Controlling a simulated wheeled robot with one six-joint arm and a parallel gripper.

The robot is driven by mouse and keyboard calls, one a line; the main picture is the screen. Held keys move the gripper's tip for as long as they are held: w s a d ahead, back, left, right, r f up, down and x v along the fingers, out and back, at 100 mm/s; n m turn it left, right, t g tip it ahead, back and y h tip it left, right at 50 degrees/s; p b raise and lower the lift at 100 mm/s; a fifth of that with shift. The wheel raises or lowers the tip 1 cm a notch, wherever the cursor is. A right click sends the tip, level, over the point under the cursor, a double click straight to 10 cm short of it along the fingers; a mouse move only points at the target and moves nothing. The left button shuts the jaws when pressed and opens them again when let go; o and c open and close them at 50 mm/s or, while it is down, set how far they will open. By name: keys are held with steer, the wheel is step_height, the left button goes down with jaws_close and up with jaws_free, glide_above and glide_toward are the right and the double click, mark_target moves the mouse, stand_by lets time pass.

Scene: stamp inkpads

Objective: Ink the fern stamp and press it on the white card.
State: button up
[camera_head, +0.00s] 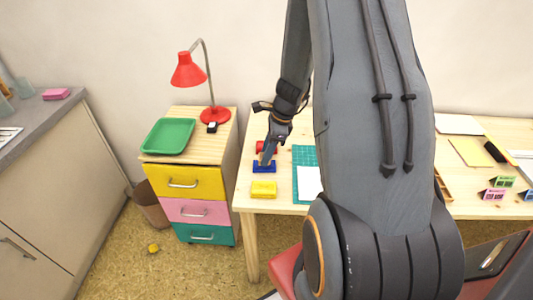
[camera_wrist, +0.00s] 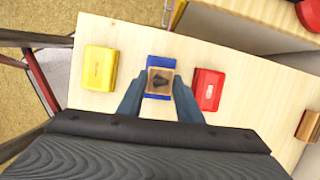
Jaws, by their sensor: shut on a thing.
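My gripper (camera_head: 266,158) is shut on a stamp (camera_wrist: 160,82), a square wooden block with a dark knob, held between its fingers in the wrist view. The stamp is over the blue inkpad (camera_wrist: 162,62); I cannot tell whether they touch. The stamp's motif is hidden. The blue inkpad also shows in the head view (camera_head: 264,168), between the yellow inkpad (camera_head: 264,190) and the red inkpad (camera_head: 262,147). The white card (camera_head: 309,184) lies on the green mat (camera_head: 303,154), right of the inkpads and partly hidden by my arm.
A drawer cabinet (camera_head: 187,183) stands left of the table, with a green tray (camera_head: 168,136) and a red lamp (camera_head: 188,72) on top. Coloured boxes (camera_head: 492,194) stand at the table's right. A small wooden block (camera_wrist: 309,126) shows at the wrist view's right edge.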

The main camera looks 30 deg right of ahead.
steer(key=shift+r, duration=0.3)
steer(key=shift+r+p, duration=2.7)
